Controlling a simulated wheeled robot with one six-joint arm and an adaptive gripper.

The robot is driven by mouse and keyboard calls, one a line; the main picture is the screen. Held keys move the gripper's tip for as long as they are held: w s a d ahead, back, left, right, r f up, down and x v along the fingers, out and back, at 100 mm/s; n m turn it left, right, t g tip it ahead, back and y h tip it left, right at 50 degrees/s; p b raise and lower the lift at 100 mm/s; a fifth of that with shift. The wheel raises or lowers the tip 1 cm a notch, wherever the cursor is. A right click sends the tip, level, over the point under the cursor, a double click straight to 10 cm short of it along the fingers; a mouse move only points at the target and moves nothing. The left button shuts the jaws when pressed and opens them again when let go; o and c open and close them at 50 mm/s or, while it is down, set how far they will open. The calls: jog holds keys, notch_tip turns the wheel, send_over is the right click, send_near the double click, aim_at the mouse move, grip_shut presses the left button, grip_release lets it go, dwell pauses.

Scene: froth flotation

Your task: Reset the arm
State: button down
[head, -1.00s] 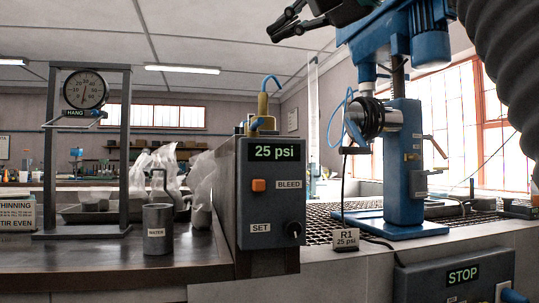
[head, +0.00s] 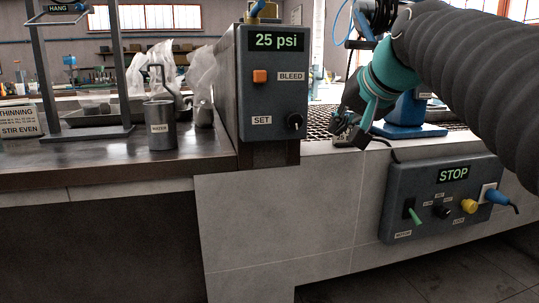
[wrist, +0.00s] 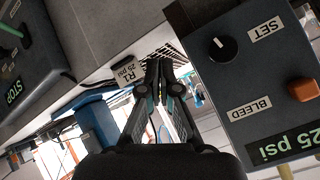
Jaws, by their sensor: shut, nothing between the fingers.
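My gripper (head: 347,131) is at the front edge of the bench, just right of the grey pressure box (head: 272,105), at the end of my arm with its dark ribbed sleeve. In the wrist view my gripper (wrist: 158,68) has its fingers together and nothing between them. There the pressure box (wrist: 262,72) is on the right, with its SET knob, orange BLEED button and "25 psi" display.
A control box reading STOP (head: 440,200) is on the bench front below my arm, with a blue plug (head: 497,196) at its right. A blue machine base (head: 410,130) stands behind my arm. A WATER can (head: 160,125) and a hanging frame (head: 120,80) stand at left.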

jog(key=s+d+f+n+g+h, duration=0.1)
jog(key=s+f, duration=0.6)
jog(key=f, duration=0.3)
jog(key=s+d+f+n+g+h+p, duration=0.1)
jog(key=s+f, duration=0.6)
jog(key=f, duration=0.3)
jog(key=s+f+n+g+h, duration=0.1)
jog(key=s+f+g, duration=0.1)
jog(key=s+f, duration=0.5)
jog(key=shift+s+d+f+p, duration=0.3)
jog(key=shift+s+d+f, duration=0.1)
jog(key=shift+f, duration=1.55)
